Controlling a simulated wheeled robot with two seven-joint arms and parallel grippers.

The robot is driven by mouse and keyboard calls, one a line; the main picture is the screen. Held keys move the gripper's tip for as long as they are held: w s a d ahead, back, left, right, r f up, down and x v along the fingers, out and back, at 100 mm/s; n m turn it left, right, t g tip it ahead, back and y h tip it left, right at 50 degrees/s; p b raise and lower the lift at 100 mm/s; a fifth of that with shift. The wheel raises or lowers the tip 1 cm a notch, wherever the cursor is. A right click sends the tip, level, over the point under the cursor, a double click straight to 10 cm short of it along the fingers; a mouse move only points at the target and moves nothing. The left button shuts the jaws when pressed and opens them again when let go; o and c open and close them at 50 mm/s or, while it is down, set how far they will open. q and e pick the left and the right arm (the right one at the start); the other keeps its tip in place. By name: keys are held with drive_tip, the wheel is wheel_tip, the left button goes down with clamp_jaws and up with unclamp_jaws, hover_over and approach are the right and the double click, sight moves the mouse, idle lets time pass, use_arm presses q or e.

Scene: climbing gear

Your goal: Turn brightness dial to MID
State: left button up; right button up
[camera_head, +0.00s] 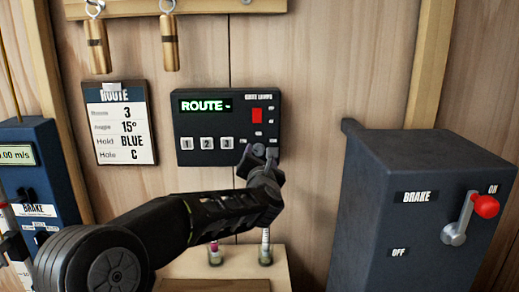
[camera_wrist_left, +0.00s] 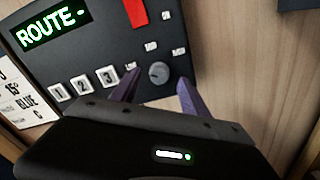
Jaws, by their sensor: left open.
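The dark panel (camera_head: 222,103) on the wooden wall has a lit ROUTE display (camera_head: 205,105), a red switch (camera_head: 257,115) and a small round grey dial (camera_wrist_left: 159,73) at its lower right. Small white labels sit around the dial; I cannot read them surely, nor where the dial points. My left gripper (camera_head: 260,158) is at the panel's lower right corner. In the left wrist view its two dark fingers (camera_wrist_left: 158,84) are apart, one on each side of the dial, with a visible gap to it. I cannot tell whether they touch the panel. My right gripper is not in view.
Buttons 1, 2 and 3 (camera_head: 207,144) sit left of the dial. A route card (camera_head: 119,122) hangs left of the panel. A brake box (camera_head: 417,200) with a red-knobbed lever stands at right. A small wooden shelf (camera_head: 283,265) with vials is below the gripper.

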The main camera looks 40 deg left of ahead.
sight(259, 150)
use_arm(q)
drive_tip(key=shift+p+x, duration=0.35)
drive_tip(key=shift+x, duration=1)
clamp_jaws()
